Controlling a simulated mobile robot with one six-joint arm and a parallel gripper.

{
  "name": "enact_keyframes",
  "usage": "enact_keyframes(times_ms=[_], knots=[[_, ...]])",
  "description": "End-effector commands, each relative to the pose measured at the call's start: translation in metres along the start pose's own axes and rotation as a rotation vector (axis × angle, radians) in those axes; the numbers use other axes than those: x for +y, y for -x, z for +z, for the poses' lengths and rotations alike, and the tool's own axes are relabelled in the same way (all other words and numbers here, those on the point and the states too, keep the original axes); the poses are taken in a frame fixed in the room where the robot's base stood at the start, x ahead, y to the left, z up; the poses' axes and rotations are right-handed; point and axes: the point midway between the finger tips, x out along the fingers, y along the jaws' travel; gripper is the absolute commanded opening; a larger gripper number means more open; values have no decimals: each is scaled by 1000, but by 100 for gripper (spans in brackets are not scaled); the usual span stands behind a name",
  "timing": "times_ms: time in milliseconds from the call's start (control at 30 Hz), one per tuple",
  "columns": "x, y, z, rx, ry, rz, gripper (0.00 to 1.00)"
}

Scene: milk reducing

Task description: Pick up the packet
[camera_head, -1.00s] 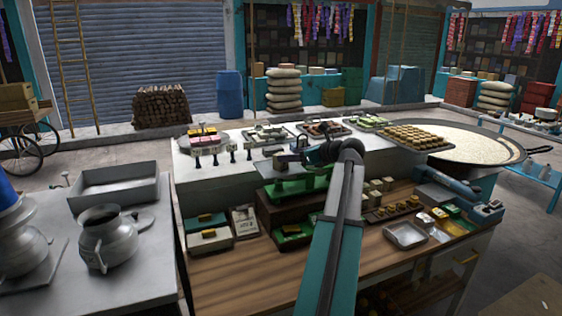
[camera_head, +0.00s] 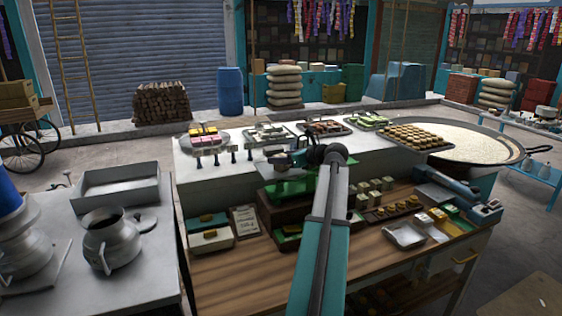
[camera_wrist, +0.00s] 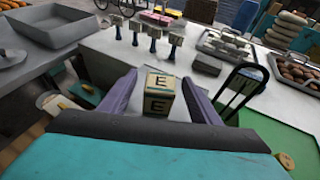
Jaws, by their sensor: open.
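A small cream packet (camera_wrist: 159,95) with dark bands and the letter E shows in the wrist view. It sits between the two purple-grey fingers of my gripper (camera_wrist: 158,88), with space visible beside it. The fingers are apart and not closed on the packet. In the head view my gripper (camera_head: 296,158) is over the middle of the stall, near the green scale (camera_head: 292,188). The packet is too small there, or hidden by my arm, to make out.
The white counter (camera_wrist: 110,48) has several small upright stands (camera_wrist: 153,37) and sweet trays (camera_head: 325,127). A dark handle-like frame (camera_wrist: 243,88) rises right of my gripper. Cream boxes (camera_head: 375,192) and a metal tray (camera_head: 404,236) stand on the wooden table, right of my arm.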

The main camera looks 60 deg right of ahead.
Motion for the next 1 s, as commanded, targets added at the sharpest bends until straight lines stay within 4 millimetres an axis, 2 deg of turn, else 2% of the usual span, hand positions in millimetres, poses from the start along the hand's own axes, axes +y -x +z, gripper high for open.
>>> enact_keyframes(times_ms=[167,667,767,933,1000], knots=[[-1,-9,0,0,0,-1,57],[-1,-9,-1,0,0,-2,57],[-1,-9,-1,0,0,-2,44],[-1,-8,-1,0,0,-2,15],[-1,-8,0,0,0,-2,7]])
